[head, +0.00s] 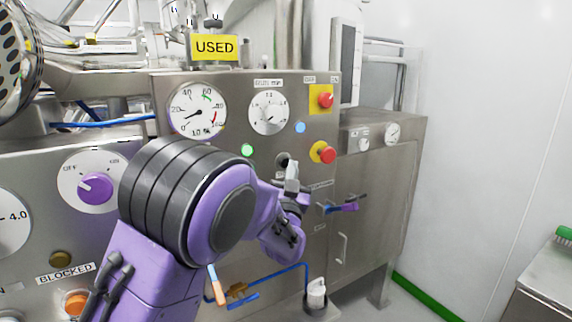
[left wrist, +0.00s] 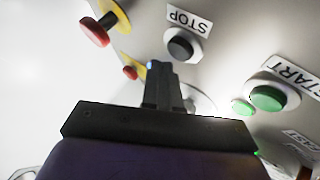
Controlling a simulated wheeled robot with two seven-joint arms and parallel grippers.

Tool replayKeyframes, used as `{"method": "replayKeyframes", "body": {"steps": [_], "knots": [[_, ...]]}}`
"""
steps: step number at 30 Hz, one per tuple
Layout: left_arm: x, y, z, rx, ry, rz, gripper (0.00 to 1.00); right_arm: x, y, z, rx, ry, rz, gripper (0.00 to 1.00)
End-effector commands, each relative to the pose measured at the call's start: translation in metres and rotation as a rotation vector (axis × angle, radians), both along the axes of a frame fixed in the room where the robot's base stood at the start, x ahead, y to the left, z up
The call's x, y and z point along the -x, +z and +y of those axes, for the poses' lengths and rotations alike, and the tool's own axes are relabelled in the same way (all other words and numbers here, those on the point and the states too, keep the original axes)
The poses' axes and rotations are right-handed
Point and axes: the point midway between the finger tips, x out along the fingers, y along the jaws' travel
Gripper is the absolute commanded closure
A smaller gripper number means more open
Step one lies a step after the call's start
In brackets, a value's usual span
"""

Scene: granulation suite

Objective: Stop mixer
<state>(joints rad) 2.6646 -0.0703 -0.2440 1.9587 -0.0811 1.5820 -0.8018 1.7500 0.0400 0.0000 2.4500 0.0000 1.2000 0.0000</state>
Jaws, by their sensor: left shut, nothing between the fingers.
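The mixer's steel control panel (head: 235,95) fills the middle of the head view. In the left wrist view the dark button (left wrist: 181,47) lies beside a label reading STOP (left wrist: 188,19). My left gripper (left wrist: 160,68) is shut and empty, its fingertips close to the button, just left of it in that view. I cannot tell whether they touch the panel. The green button (left wrist: 268,97) by the START label is to the right. My right gripper is not in view.
Red mushroom buttons on yellow plates (head: 324,153) (head: 325,99) are close on the right of the panel. A purple knob (head: 95,187) and dials are at the left. A blue-handled valve (head: 338,208) sticks out lower right.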

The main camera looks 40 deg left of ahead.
Motion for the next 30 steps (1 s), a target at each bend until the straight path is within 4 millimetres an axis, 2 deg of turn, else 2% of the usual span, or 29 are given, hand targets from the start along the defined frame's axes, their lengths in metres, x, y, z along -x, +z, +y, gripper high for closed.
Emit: {"method": "replayKeyframes", "body": {"steps": [30], "knots": [[-0.004, 0.000, 0.010, 0.000, 0.000, 0.000, 1.00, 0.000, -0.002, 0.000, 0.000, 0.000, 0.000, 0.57]]}}
